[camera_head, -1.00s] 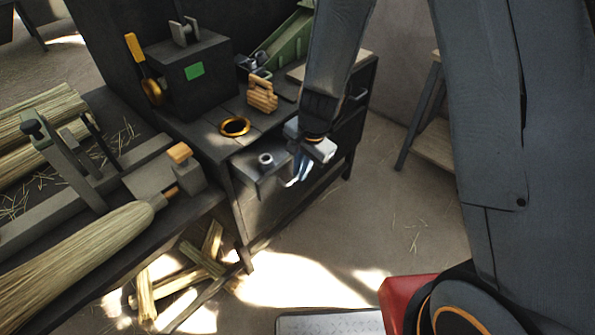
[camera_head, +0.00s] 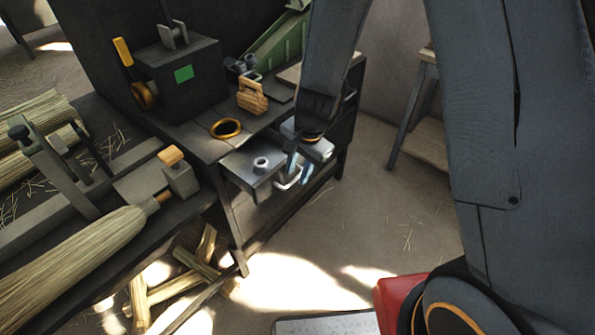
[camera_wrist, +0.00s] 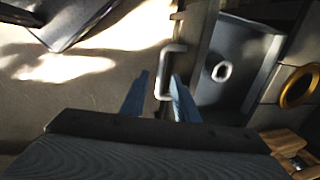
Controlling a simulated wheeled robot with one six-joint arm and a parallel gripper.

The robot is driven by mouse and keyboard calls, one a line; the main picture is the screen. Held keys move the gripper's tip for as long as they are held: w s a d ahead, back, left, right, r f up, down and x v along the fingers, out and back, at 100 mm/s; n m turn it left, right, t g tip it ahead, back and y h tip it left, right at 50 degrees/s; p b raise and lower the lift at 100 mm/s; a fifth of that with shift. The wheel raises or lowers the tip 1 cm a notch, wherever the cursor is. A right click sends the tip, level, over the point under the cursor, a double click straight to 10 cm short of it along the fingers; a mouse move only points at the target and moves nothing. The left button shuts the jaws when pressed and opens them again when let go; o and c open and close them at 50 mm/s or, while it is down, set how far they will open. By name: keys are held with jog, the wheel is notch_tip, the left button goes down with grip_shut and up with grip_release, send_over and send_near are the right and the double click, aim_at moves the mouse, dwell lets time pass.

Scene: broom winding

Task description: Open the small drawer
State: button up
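The small drawer (camera_head: 239,168) is out from the front of the dark bench, with its inside showing. It also shows in the wrist view (camera_wrist: 213,95). A small pale metal ring-like part (camera_head: 262,164) lies in it. The drawer's pale bar handle (camera_head: 288,183) is on its front; in the wrist view the handle (camera_wrist: 162,85) shows between my fingertips, nearer the right finger. My gripper (camera_head: 299,170) has its two blue fingers apart, with gaps beside the handle. It does not look clamped on it.
An orange-brown ring (camera_head: 226,129), a wooden block-like piece (camera_head: 251,97) and a dark box with a green patch (camera_head: 183,73) stand on the bench top. A broom (camera_head: 80,255) lies at left. Floor before the drawer is clear.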

notch_tip(320, 180, up, 7)
jog(key=s+d+p, duration=0.1)
dwell(0.6)
jog(key=s+d+r+n+h, duration=0.1)
jog(key=s+d+r+n, duration=0.7)
jog(key=s+d, duration=0.5)
jog(key=shift+d+r+n+g+h, duration=0.2)
jog(key=shift+d+n+g+h, duration=0.15)
jog(key=shift+n, duration=0.25)
